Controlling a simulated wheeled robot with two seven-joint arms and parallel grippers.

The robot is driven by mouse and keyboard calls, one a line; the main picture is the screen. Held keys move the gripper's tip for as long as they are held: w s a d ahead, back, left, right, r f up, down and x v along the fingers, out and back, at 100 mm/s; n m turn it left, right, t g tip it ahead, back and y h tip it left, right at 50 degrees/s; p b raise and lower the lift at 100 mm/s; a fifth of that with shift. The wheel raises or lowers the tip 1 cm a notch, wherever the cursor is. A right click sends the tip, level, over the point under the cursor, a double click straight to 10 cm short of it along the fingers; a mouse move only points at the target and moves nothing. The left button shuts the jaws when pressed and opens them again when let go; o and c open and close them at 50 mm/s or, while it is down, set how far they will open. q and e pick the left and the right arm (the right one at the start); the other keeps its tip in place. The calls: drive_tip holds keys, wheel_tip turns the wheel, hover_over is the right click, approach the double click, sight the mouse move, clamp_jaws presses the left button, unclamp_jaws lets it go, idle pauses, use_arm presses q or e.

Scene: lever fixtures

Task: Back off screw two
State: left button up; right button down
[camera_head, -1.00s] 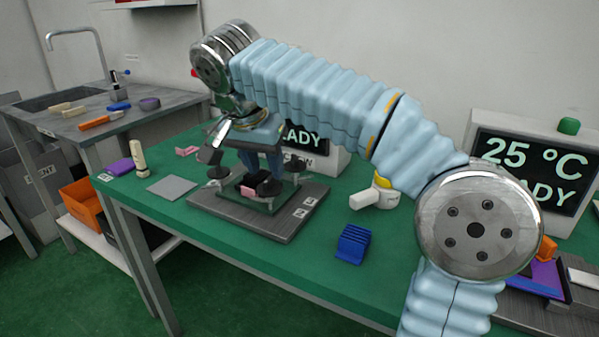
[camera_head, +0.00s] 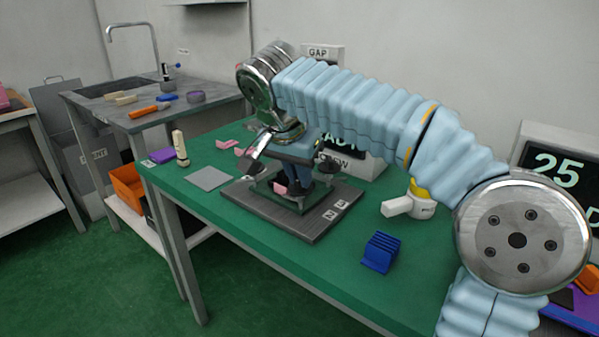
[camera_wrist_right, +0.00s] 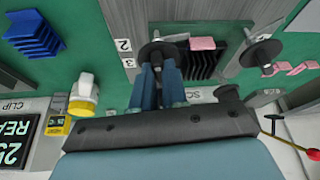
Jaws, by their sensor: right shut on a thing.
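A screw fixture stands on a grey base plate (camera_head: 315,225) on the green table, with black round screw knobs, a dark ribbed block and pink pieces. My right gripper (camera_wrist_right: 157,65) points down at the fixture and is shut on a black screw knob (camera_wrist_right: 158,50). Tags reading 2 (camera_wrist_right: 123,45) and 3 (camera_wrist_right: 129,64) are beside this knob in the wrist view. Another black knob (camera_wrist_right: 262,52) stands apart to the right, and a third dark knob (camera_wrist_right: 228,93) is lower. In the head view my gripper partly hides the fixture. My left gripper is not in view.
A blue ribbed block (camera_head: 380,252) and a white-and-yellow device (camera_head: 410,205) stand right of the plate. A grey square (camera_head: 209,178), a cream bottle-like piece (camera_head: 181,148) and a purple block (camera_head: 163,155) lie to the left. Display boxes (camera_head: 555,165) stand behind.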

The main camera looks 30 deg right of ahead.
drive_tip(key=shift+n, duration=0.3)
drive_tip(key=n, duration=0.2)
drive_tip(key=n+t+y, duration=0.1)
drive_tip(key=n, duration=0.2)
drive_tip(key=shift+s+d+t+y, duration=0.1)
drive_tip(key=shift+s+t+y, duration=0.05)
drive_tip(key=shift+t+y, duration=0.15)
drive_tip(key=n+y, duration=0.1)
drive_tip(key=n, duration=0.2)
drive_tip(key=n+y, duration=0.1)
drive_tip(key=n, duration=0.2)
drive_tip(key=shift+d+n+t, duration=0.2)
drive_tip(key=shift+n+t, duration=0.1)
drive_tip(key=n+y, duration=0.1)
drive_tip(key=n, duration=0.2)
drive_tip(key=n+y, duration=0.1)
drive_tip(key=n, duration=0.2)
drive_tip(key=shift+d+g+y, duration=0.15)
drive_tip(key=shift+g+y, duration=0.25)
drive_tip(key=n+g, duration=0.1)
drive_tip(key=n, duration=0.2)
drive_tip(key=n+g+y, duration=0.1)
drive_tip(key=n, duration=0.2)
drive_tip(key=shift+w+d+n, duration=0.1)
drive_tip(key=shift+w+n, duration=0.1)
drive_tip(key=shift+n, duration=0.2)
drive_tip(key=c, duration=1.2)
unclamp_jaws()
drive_tip(key=shift+o, duration=0.2)
